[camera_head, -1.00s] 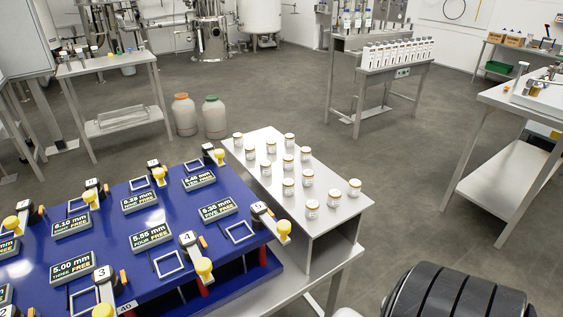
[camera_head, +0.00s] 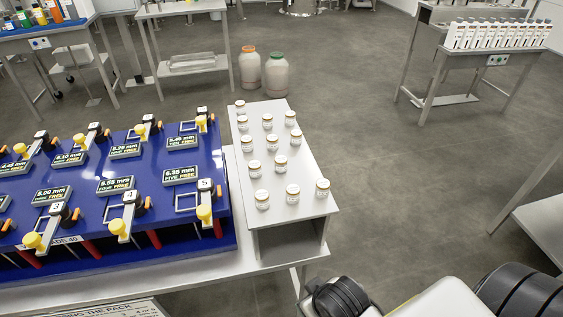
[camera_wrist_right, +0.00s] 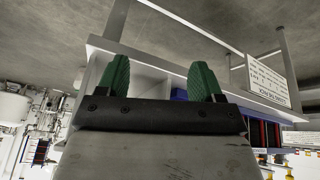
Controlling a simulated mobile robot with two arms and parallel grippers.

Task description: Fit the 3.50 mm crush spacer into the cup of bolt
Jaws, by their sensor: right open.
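I cannot make out a 3.50 mm crush spacer or a bolt with a cup by name in either view. In the head view, several small lidded white jars (camera_head: 293,193) stand in loose rows on a white stand (camera_head: 307,165). Left of it, a blue fixture (camera_head: 150,169) carries numbered stations with yellow knobs (camera_head: 204,213) and size signs, such as 5.55 mm (camera_head: 116,185). My right gripper (camera_wrist_right: 160,70) shows in the right wrist view, its two green fingers wide apart with nothing between them, below a bench edge. My left gripper is out of view.
The fixture and stand rest on a light table (camera_head: 150,268). Two tubs, orange-lidded (camera_head: 249,75) and green-lidded (camera_head: 274,76), stand on the floor behind. A rack of white bottles (camera_head: 490,37) is at the back right. Open floor (camera_head: 385,170) lies right of the stand.

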